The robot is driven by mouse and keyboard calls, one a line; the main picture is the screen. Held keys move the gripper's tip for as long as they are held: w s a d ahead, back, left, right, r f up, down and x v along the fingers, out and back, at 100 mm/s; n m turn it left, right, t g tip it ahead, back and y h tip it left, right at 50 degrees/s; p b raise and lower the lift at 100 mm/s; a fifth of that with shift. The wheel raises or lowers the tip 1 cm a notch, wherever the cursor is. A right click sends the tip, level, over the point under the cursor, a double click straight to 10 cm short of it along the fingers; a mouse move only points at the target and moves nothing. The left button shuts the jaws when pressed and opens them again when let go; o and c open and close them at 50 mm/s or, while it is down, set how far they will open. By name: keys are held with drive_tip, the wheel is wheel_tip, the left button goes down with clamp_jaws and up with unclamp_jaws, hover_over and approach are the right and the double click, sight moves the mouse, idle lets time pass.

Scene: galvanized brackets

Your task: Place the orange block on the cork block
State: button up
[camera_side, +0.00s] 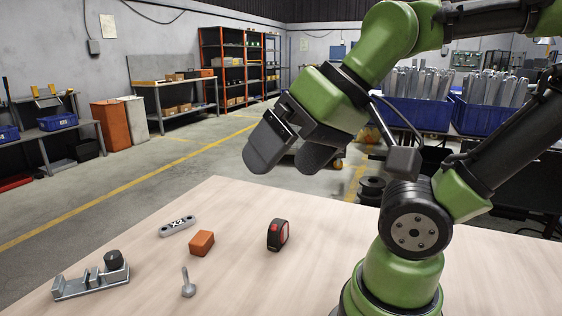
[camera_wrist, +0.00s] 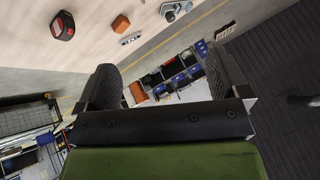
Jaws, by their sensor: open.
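The orange block (camera_side: 201,243) lies on the pale wooden table (camera_side: 330,285), left of a tape measure; it also shows near the top of the wrist view (camera_wrist: 121,23). I cannot make out a cork block in either view. My gripper (camera_side: 283,160) is high above the far part of the table, tilted, with its fingers apart and nothing between them. In the wrist view its two dark fingers (camera_wrist: 160,70) stand wide apart, with shop floor and shelves between them.
The table's front middle is clear. Blue bins (camera_side: 415,113) stand behind.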

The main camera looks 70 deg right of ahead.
idle(0.4)
drive_tip(key=m+g+h, duration=0.1)
drive_tip(key=m+g, duration=0.2)
drive_tip(key=m, duration=2.7)
hover_over(201, 237)
drive_tip(key=s+d, duration=0.1)
drive_tip(key=s, duration=0.2)
drive_tip(key=f, duration=2.5)
drive_tip(key=shift+w, duration=0.25)
drive_tip(key=shift+a+x, duration=0.1)
drive_tip(key=shift+x, duration=1.4)
drive_tip(key=shift+a+x, duration=0.15)
drive_tip(key=shift+x, duration=1.4)
drive_tip(key=shift+w+r, duration=0.1)
drive_tip(key=shift+r, duration=0.05)
drive_tip(key=c, duration=1.2)
